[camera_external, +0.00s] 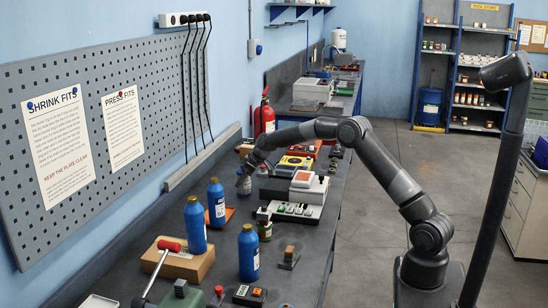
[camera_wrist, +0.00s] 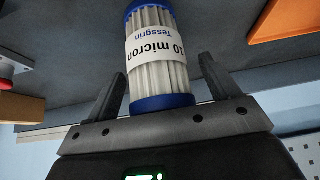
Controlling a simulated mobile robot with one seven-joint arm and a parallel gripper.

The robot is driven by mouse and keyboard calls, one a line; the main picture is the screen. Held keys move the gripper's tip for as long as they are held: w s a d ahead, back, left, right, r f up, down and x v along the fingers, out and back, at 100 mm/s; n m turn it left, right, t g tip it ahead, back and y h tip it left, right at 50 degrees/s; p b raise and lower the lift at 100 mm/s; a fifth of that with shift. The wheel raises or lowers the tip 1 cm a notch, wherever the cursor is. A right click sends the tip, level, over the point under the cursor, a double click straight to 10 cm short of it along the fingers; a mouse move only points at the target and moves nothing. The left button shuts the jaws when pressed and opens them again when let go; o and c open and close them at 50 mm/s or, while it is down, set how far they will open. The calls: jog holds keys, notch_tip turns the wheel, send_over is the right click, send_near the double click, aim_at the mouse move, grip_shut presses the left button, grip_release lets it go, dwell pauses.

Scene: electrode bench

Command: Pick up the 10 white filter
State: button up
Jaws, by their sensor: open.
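The white filter (camera_wrist: 158,78) is a pleated white cylinder with blue end caps and a label reading "10 micron Tessgrin". In the wrist view it appears between the two fingers of my gripper (camera_wrist: 162,68). The fingers are apart, with a gap visible on both sides of the filter; I cannot tell how deep it sits between them. In the external view my gripper (camera_external: 247,166) is low over the bench beside the pegboard wall. A small blue and white cylinder (camera_external: 244,183), probably the filter, stands just below it, partly hidden.
An orange mat or tray (camera_external: 230,213) lies close by, also in the wrist view (camera_wrist: 283,18). Blue bottles (camera_external: 216,202) and a wooden block (camera_external: 178,264) stand nearer the camera. A white and grey device (camera_external: 308,190) stands to the right. The pegboard (camera_external: 150,110) bounds the left side.

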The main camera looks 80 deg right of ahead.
jog(key=c, duration=1.2)
jog(key=shift+r, duration=0.15)
